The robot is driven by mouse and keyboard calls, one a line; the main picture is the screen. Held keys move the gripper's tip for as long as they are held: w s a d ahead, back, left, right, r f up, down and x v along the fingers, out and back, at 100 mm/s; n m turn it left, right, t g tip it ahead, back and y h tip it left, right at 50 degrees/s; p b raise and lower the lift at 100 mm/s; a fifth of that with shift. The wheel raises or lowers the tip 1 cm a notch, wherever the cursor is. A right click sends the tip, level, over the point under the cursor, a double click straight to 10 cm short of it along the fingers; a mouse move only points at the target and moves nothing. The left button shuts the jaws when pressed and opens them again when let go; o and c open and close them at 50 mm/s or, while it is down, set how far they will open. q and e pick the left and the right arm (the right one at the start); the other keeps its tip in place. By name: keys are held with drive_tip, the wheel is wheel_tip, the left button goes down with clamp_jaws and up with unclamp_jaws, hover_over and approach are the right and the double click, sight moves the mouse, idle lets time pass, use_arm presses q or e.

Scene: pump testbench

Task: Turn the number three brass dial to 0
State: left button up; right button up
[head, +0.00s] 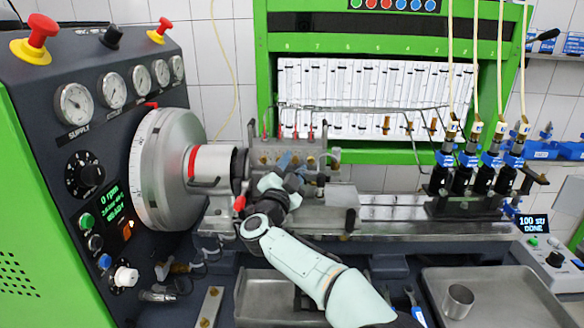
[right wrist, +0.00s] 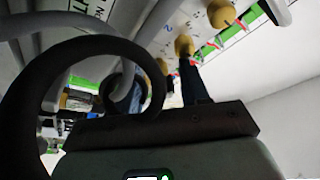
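Several brass dials show at the top of the right wrist view: one in the middle (right wrist: 185,45), one nearer the upper right (right wrist: 220,14) and a smaller one (right wrist: 162,66) lower left. White scales with red marks lie beside them. I cannot read which is number three or its setting. In the head view my right gripper (head: 288,162) is at the pump block (head: 262,152), covering much of its front. A dark finger in the wrist view ends close to the middle dial. I cannot tell whether it touches, or how far the fingers are open. My left gripper is out of view.
Thin red-tipped uprights (head: 310,131) stand on the block. The large grey drum (head: 165,165) is at the left. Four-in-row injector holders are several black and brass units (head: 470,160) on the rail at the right. A metal tray (head: 500,300) holds a cup (head: 458,301).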

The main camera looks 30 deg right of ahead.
drive_tip(key=b+v, duration=0.2)
drive_tip(key=v, duration=1.1)
drive_tip(key=shift+s, duration=0.2)
drive_tip(key=shift+a+f, duration=0.1)
drive_tip(key=shift+a, duration=0.05)
